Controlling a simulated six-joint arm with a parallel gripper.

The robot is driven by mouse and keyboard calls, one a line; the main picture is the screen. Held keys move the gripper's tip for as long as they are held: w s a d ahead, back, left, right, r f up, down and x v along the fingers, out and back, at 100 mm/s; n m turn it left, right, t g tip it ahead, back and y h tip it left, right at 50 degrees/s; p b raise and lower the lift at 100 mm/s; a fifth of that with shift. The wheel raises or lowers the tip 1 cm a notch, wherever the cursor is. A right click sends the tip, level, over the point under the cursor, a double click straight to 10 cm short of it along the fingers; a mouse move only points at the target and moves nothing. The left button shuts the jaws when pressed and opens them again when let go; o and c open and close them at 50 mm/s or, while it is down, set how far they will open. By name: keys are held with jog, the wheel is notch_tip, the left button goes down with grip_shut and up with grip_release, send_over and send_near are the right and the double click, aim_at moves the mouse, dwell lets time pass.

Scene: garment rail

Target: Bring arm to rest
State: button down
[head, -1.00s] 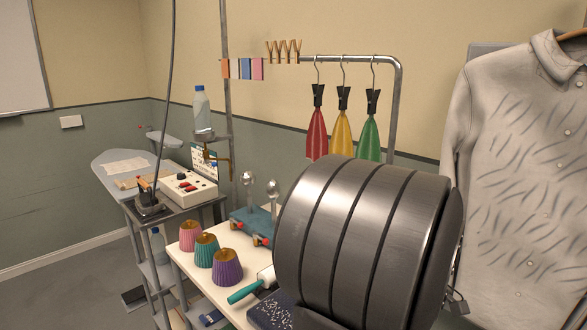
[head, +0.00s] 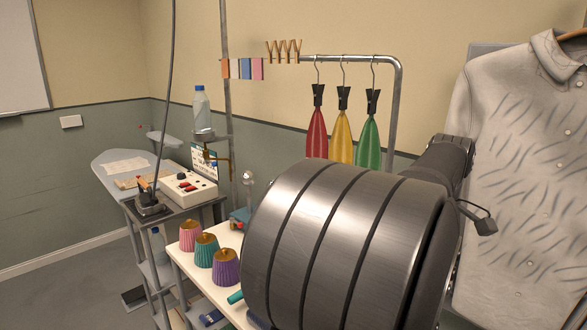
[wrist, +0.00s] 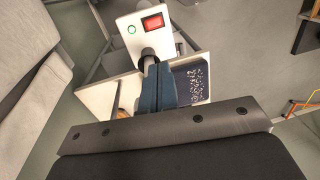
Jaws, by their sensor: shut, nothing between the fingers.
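My gripper (wrist: 160,70) shows in the wrist view as two dark blue fingers side by side, shut with nothing between them. The fingers stand over a white table (wrist: 98,97) and beside a dark speckled pad (wrist: 192,82). A white box with a red switch (wrist: 143,30) shows just past the fingertips; I cannot tell how far off it is. In the head view my large dark arm link fills the lower middle, and my gripper is not seen there.
Pink, teal and purple cones (head: 226,268) stand on the table left of my arm. Red, yellow and green cloths (head: 342,132) hang from the metal rail (head: 350,59) behind it. A grey shirt (head: 520,190) hangs close at the right. Open floor (head: 70,285) lies at the left.

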jog(key=s+a+f+m+t+h, duration=0.1)
jog(key=s+a+f+m+t, duration=0.1)
jog(key=s+a+m, duration=0.3)
jog(key=shift+s+a+f+h, duration=0.3)
jog(key=shift+s+a, duration=0.7)
jog(key=shift+a, duration=0.55)
